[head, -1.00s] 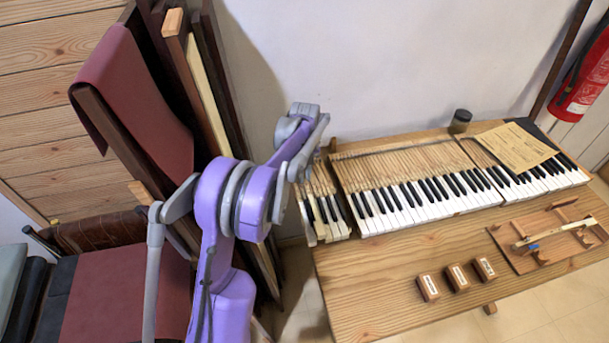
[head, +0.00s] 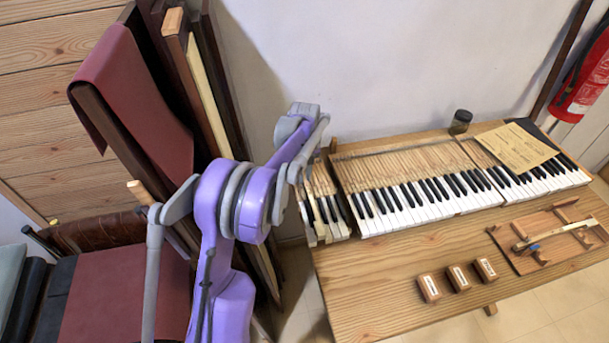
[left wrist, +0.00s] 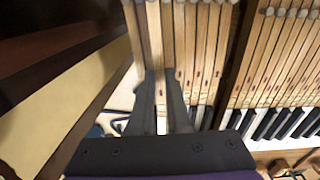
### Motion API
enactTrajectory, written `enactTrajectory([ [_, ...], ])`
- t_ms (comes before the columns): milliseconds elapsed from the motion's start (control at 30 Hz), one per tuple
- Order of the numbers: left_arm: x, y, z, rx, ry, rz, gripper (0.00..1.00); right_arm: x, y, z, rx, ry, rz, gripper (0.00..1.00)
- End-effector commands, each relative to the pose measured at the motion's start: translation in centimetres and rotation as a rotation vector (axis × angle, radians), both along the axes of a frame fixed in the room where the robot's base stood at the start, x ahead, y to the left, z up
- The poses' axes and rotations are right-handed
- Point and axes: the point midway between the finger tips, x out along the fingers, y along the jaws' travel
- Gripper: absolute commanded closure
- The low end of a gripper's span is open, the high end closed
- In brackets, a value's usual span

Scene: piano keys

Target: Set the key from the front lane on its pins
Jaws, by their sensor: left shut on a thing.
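My left gripper (left wrist: 160,78) is shut on a pale wooden key (left wrist: 154,38), seen in the left wrist view. The key runs lengthwise between the dark fingers, at the left side of a short key section (left wrist: 203,50). In the head view this section (head: 322,200) stands at the left end of the table, partly behind my left arm. The fingertips are hard to make out there. I cannot tell whether the held key touches its pins; the pins under it are hidden. My right gripper is not in view.
The main keyboard (head: 405,205) lies right of the short section, with a paper sheet (head: 515,148) and a dark jar (head: 460,121). Small labelled boxes (head: 457,277) and a wooden tray (head: 527,262) are in front. Leaning boards (head: 208,90) stand close on the left.

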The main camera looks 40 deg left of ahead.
Motion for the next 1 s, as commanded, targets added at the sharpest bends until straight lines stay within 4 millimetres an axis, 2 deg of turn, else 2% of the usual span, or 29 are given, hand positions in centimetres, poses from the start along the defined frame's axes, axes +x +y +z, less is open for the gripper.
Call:
enactTrajectory([
  [1000,0.0,0.0,-1.2,0.000,0.000,0.000,1.00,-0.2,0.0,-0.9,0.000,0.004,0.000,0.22],
])
